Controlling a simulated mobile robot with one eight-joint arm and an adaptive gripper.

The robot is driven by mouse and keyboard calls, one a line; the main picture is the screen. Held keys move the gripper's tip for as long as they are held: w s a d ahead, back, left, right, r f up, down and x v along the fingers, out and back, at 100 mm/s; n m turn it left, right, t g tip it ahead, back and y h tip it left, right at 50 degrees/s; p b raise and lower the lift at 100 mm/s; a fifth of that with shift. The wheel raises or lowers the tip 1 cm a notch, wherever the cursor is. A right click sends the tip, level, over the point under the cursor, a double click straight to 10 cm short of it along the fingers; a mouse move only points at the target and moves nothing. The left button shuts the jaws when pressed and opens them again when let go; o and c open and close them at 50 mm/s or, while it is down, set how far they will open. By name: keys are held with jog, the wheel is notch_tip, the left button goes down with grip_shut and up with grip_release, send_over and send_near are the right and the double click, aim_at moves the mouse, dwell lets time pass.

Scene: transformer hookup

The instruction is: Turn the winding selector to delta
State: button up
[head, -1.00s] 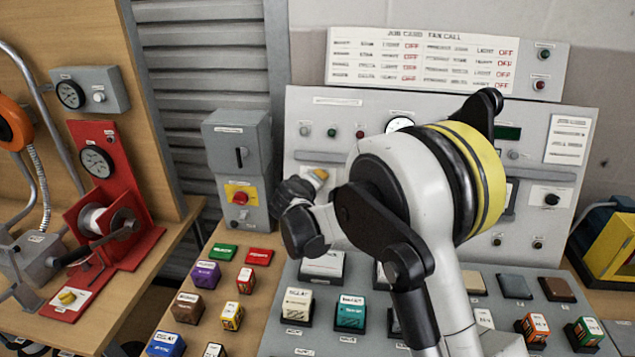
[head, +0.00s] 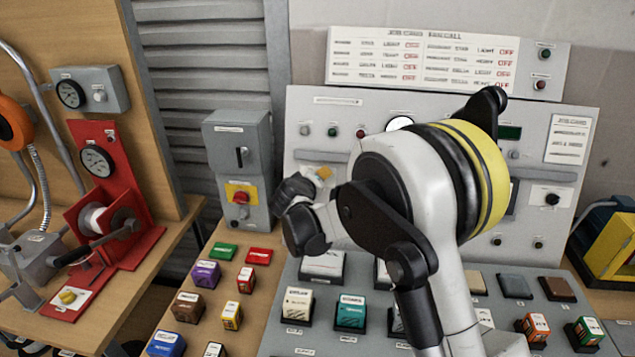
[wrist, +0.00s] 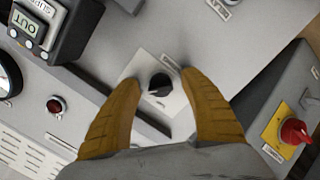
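A black rotary knob (wrist: 160,85), apparently the winding selector, sits on a pale square plate (wrist: 150,69) in the wrist view. A small light pointer mark shows on it; its label is not readable. My gripper (wrist: 158,82) has its two yellow-brown fingers apart, one on each side of the knob, with gaps visible between fingers and knob. In the head view my gripper (head: 322,174) is mostly hidden by my arm, with a bit of orange finger showing in front of the grey panel (head: 345,103). The selector is not clearly seen there.
A grey box with a red knob on a yellow plate (head: 241,193) stands left of the panel; the red knob also shows in the wrist view (wrist: 293,132). A job card board (head: 425,60) is above. Several coloured blocks lie on the bench below.

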jog(key=shift+s, duration=0.1)
jog(key=v, duration=1.2)
jog(key=s+d+r+m+g, duration=0.3)
jog(key=s+d+r+g, duration=0.1)
jog(key=s+d, duration=0.9)
jog(key=s+d+f+m+y, duration=0.1)
jog(key=s+d+m+y, duration=0.1)
jog(key=s, duration=0.7)
jog(key=s+d+f+m+g+y, duration=0.1)
jog(key=s+d, duration=0.3)
jog(key=s, duration=0.6)
jog(key=shift+s+f+m+y, duration=0.2)
jog(key=shift+f+m+y, duration=0.25)
jog(key=shift+f, duration=0.2)
